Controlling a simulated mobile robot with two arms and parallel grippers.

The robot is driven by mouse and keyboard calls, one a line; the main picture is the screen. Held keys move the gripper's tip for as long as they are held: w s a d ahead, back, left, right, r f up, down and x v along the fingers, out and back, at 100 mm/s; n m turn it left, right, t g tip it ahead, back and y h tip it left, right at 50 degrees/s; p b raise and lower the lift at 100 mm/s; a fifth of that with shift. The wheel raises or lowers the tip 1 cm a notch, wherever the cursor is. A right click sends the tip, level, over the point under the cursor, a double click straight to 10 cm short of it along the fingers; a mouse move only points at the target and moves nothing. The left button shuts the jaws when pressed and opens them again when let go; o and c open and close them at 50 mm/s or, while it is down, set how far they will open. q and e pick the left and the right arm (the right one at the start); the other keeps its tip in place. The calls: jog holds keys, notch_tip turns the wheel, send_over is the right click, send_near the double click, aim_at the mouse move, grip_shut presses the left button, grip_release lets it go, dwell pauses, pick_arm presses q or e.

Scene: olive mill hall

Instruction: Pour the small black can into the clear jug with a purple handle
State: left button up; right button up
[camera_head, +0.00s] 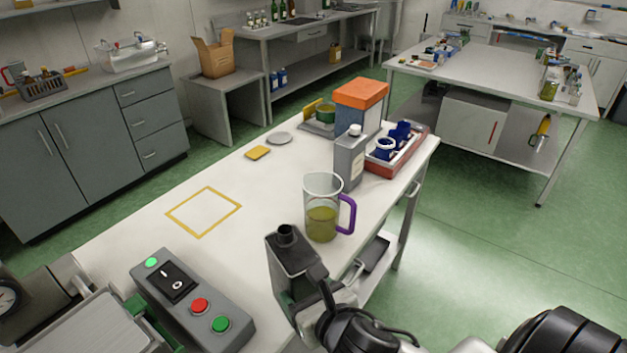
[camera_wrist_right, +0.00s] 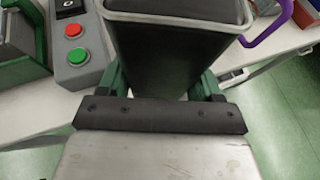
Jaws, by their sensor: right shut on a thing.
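The small black can (camera_head: 292,257) is upright in my right gripper (camera_head: 312,300), just left of and nearer than the jug. Its short round spout is on top. The clear jug (camera_head: 322,190) with a purple handle (camera_head: 348,214) stands upright on the white table; olive-green liquid fills its lower part. The can and jug look apart. In the right wrist view the can (camera_wrist_right: 178,58) fills the space between the green-edged fingers, and part of the purple handle (camera_wrist_right: 268,28) shows top right.
A grey control box (camera_head: 192,305) with buttons lies front left. A grey bottle with a white cap (camera_head: 349,162), a red tray (camera_head: 408,160) and an orange-lidded box (camera_head: 360,95) stand behind the jug. A yellow square outline (camera_head: 203,212) marks bare table.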

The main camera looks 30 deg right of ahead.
jog(key=shift+w+r+p, duration=0.1)
jog(key=shift+w+p, duration=0.4)
jog(key=shift+w, duration=0.15)
jog(key=w+d+f+m+h+p, duration=0.1)
jog(key=w+d+f+p, duration=0.1)
jog(key=w+p, duration=0.4)
jog(key=w+d+f+m+h+p, duration=0.1)
jog(key=w+d+f+h+p, duration=0.1)
jog(key=w, duration=1)
jog(key=shift+w+d+f+m+p, duration=0.25)
jog(key=shift+d+f+p, duration=0.2)
jog(key=shift+d+p, duration=1.05)
jog(key=shift+s+a+m, duration=0.2)
jog(key=shift+a+m, duration=0.05)
jog(key=shift+a, duration=0.05)
